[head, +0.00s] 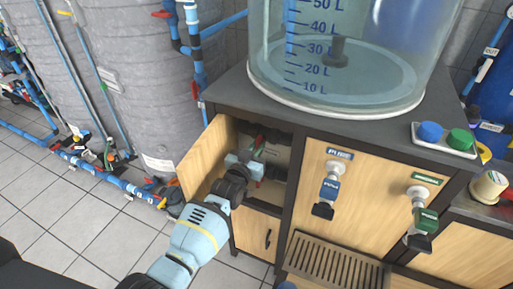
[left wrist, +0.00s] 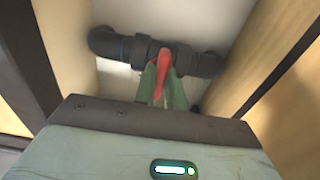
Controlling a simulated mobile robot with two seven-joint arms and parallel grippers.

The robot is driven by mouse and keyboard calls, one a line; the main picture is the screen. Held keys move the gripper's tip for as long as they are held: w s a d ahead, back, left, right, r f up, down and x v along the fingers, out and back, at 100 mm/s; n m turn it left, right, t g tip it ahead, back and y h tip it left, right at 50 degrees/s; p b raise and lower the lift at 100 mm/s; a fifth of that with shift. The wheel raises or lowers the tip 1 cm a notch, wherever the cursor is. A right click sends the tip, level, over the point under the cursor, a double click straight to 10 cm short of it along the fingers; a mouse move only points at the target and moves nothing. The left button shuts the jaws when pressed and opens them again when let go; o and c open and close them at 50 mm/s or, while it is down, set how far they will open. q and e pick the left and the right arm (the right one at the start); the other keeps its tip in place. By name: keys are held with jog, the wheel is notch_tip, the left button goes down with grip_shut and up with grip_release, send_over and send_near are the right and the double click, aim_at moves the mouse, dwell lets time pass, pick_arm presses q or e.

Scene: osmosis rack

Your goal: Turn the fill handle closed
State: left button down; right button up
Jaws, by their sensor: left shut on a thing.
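The fill handle (left wrist: 161,66) is a red lever on a dark pipe with a valve (left wrist: 150,48), inside the open cabinet compartment. In the left wrist view it lies between the greenish fingers of my left gripper (left wrist: 163,88), which is shut on it. In the head view my left gripper (head: 248,160) reaches into the compartment, and a bit of red handle (head: 259,149) shows beside its fingers. Part of the handle and valve is hidden by the gripper. My right gripper is not in view.
An open wooden door (head: 206,158) stands left of my wrist. The compartment walls are close on both sides. A clear graduated tank (head: 340,75) stands on the grey countertop (head: 235,95). Blue (head: 329,188) and green (head: 426,218) taps stick out at right above a slatted drip tray (head: 335,262).

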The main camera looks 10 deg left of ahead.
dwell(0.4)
pick_arm(q)
jog(key=c, duration=1.5)
grip_release()
jog(key=shift+o, duration=0.2)
jog(key=s+a+p, duration=0.1)
jog(key=s, duration=0.6)
jog(key=shift+s+a, duration=0.3)
jog(key=shift+s, duration=0.05)
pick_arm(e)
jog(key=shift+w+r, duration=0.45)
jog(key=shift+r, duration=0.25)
